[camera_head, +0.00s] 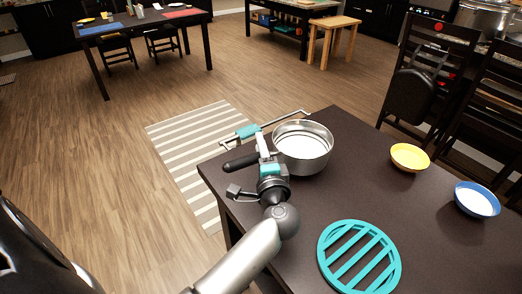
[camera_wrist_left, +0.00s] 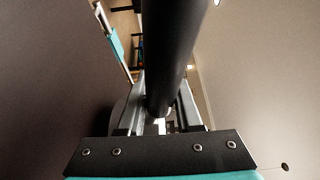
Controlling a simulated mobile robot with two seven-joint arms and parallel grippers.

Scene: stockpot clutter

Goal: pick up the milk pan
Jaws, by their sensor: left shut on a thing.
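The milk pan (camera_head: 316,148) is a shiny steel pan with a black handle (camera_head: 238,164). It is upright at the far left corner of the dark table, and I cannot tell whether it touches the top. My left gripper (camera_head: 263,152) is beside the pan's left wall, shut on the handle near where it joins the pan. In the left wrist view the black handle (camera_wrist_left: 172,50) runs between the fingers. The fingers partly hide the handle in the head view. My right gripper is not in view.
On the table (camera_head: 375,195) are a teal round trivet (camera_head: 322,245), a yellow bowl (camera_head: 409,157) and a blue bowl (camera_head: 477,200). Dark chairs (camera_head: 418,90) stand at the right edge. A metal bar with a teal sleeve (camera_head: 247,131) shows behind the pan. The table's middle is clear.

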